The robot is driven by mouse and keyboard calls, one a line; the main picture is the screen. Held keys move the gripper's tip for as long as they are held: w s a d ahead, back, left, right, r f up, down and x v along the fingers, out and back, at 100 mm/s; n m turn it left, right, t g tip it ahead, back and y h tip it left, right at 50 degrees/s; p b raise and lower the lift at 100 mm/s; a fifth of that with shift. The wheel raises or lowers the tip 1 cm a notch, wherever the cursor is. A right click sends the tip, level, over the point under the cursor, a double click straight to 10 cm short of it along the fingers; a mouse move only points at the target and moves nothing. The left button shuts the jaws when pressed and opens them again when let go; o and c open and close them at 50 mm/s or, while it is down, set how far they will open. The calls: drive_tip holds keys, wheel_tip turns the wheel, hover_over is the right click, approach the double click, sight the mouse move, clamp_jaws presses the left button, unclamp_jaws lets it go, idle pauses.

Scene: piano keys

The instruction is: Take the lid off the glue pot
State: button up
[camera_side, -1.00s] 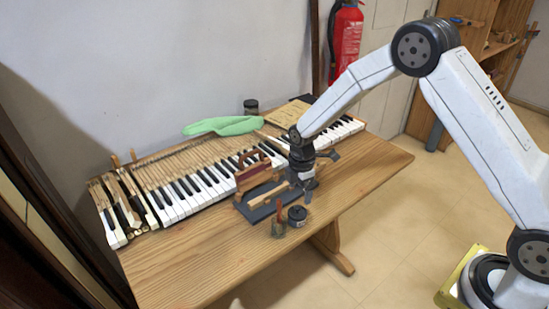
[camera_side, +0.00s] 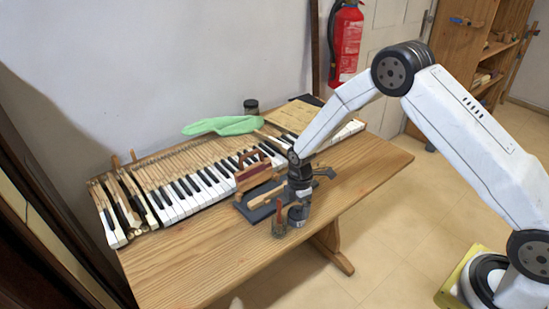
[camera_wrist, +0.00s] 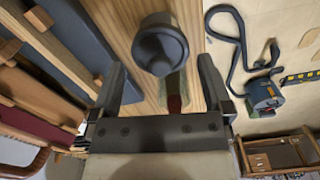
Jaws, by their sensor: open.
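The glue pot (camera_side: 297,220) stands near the table's front edge, with my gripper (camera_side: 297,207) just above or around its top in the side view. In the wrist view the dark round lid (camera_wrist: 160,45) is on the pot, seen from above. My gripper (camera_wrist: 162,72) is open and its two fingers lie left and right of the lid, a little nearer the bottom of the picture. No contact with the lid shows. In the side view my gripper hides part of the pot.
A small jar (camera_side: 279,229) with a red-handled brush (camera_side: 280,208) stands close left of the pot. A dark tray (camera_side: 257,212) with wooden tools lies behind. The piano keyboard (camera_side: 190,192) and a green cloth (camera_side: 222,125) are farther back. The table's right part (camera_side: 375,165) is clear.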

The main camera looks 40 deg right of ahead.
drive_tip(key=shift+f, duration=0.8)
drive_tip(key=c, duration=0.9)
drive_tip(key=shift+c, duration=0.2)
drive_tip(key=shift+r, duration=0.2)
drive_tip(key=shift+r, duration=0.85)
drive_tip(key=s+r, duration=1.1)
drive_tip(key=s, duration=0.3)
drive_tip(key=shift+d, duration=0.15)
